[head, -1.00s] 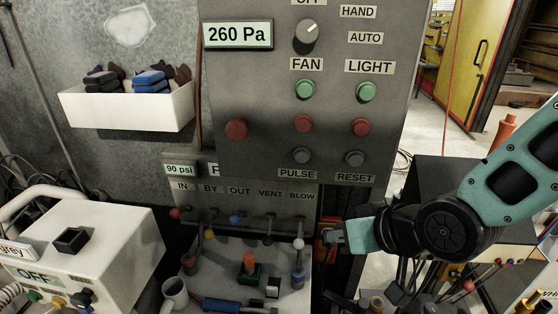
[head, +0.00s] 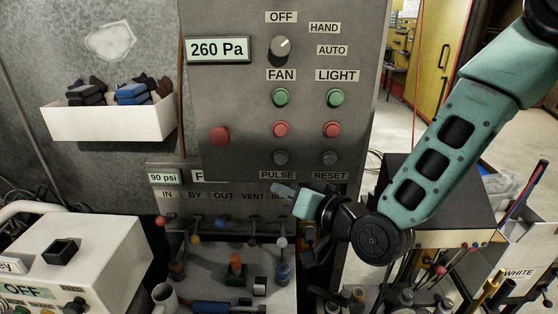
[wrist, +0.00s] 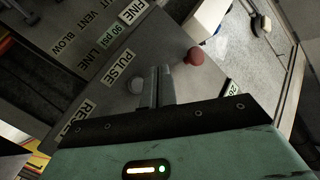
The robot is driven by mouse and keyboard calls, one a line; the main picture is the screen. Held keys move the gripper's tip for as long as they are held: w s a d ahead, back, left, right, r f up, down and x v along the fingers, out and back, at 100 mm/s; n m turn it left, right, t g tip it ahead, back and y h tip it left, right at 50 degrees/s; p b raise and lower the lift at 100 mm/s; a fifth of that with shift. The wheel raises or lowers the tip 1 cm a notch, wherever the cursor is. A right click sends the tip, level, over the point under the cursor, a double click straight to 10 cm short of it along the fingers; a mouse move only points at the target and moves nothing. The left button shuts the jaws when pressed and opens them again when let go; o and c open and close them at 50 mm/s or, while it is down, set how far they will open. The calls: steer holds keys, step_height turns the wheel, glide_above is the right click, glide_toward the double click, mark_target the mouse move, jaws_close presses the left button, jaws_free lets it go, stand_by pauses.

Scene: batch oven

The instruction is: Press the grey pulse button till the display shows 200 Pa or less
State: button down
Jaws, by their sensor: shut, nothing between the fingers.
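The display (head: 218,49) on the grey control panel reads 260 Pa. The grey pulse button (head: 281,158) sits above its PULSE label (head: 277,175), below a red button. My gripper (head: 282,190) is shut and empty. In the head view its fingertips appear just below the PULSE label. In the wrist view the shut fingers (wrist: 157,72) point at the panel, and a grey button (wrist: 137,85) beside the PULSE label shows just left of them. I cannot tell the remaining gap to the panel; no contact with the button is visible.
The grey reset button (head: 329,158) is right of the pulse button, and a red mushroom button (head: 220,135) is to its left. Green and red buttons are above. A row of small valves (head: 222,224) lies below the panel. A white bin (head: 110,122) hangs at left.

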mark_target(275, 160)
steer(key=shift+w+d+p, duration=0.2)
steer(key=shift+w+p, duration=0.3)
steer(key=shift+w, duration=3.95)
steer(key=shift+w, duration=0.4)
steer(key=shift+w, duration=0.45)
steer(key=shift+s, duration=0.1)
steer(key=shift+s+b, duration=0.45)
steer(key=shift+s, duration=0.35)
steer(key=shift+s+a+b, duration=0.1)
steer(key=shift+s+b, duration=0.35)
steer(key=shift+s, duration=2.05)
